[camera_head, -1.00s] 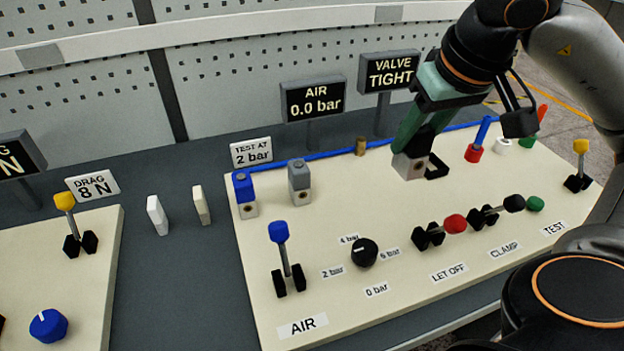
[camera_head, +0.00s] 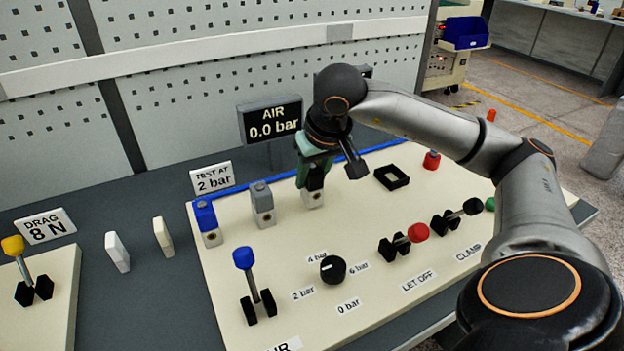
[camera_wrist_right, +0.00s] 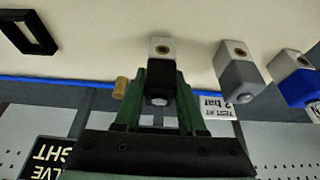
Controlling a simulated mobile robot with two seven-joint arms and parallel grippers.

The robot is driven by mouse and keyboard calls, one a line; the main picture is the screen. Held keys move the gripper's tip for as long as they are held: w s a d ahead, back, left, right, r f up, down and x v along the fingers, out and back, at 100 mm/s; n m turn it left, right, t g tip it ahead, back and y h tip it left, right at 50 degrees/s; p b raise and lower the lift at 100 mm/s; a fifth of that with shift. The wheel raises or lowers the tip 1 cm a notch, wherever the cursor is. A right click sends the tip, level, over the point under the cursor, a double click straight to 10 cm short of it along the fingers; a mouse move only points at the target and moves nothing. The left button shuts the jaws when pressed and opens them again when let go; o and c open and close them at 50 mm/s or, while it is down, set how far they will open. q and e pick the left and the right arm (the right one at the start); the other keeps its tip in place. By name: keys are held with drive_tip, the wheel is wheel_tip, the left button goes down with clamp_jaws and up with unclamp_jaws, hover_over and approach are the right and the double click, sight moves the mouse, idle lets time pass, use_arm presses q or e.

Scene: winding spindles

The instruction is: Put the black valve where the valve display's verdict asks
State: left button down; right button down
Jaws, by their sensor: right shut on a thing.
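The black valve (camera_head: 313,181), with a pale metal base, is upright between the fingers of my right gripper (camera_head: 314,172). The wrist view shows the black valve (camera_wrist_right: 161,72) between the green fingers of the right gripper (camera_wrist_right: 158,84). It is at the right end of a row with the grey valve and the blue valve; whether its base touches the board is unclear. My left gripper is out of view.
The grey valve (camera_head: 262,203) and blue valve (camera_head: 207,222) stand left of the black one. The square black holder (camera_head: 391,178) is empty. The air display (camera_head: 271,121) reads 0.0 bar. Levers and a black knob (camera_head: 333,268) stand in front. A brass peg (camera_wrist_right: 121,88) is near the gripper.

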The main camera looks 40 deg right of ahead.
drive_tip(key=shift+f, duration=0.45)
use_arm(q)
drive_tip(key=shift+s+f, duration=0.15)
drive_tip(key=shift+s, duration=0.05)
use_arm(e)
drive_tip(key=shift+f, duration=0.15)
drive_tip(key=shift+c, duration=2.4)
unclamp_jaws()
drive_tip(key=shift+r, duration=0.5)
use_arm(q)
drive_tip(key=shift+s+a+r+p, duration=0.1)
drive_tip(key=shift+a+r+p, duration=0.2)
drive_tip(key=shift+p, duration=0.35)
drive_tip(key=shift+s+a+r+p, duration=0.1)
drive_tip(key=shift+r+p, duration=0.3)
drive_tip(key=shift+p, duration=0.25)
use_arm(e)
drive_tip(key=v, duration=1.1)
drive_tip(key=shift+s+r, duration=0.2)
drive_tip(key=shift+s, duration=0.05)
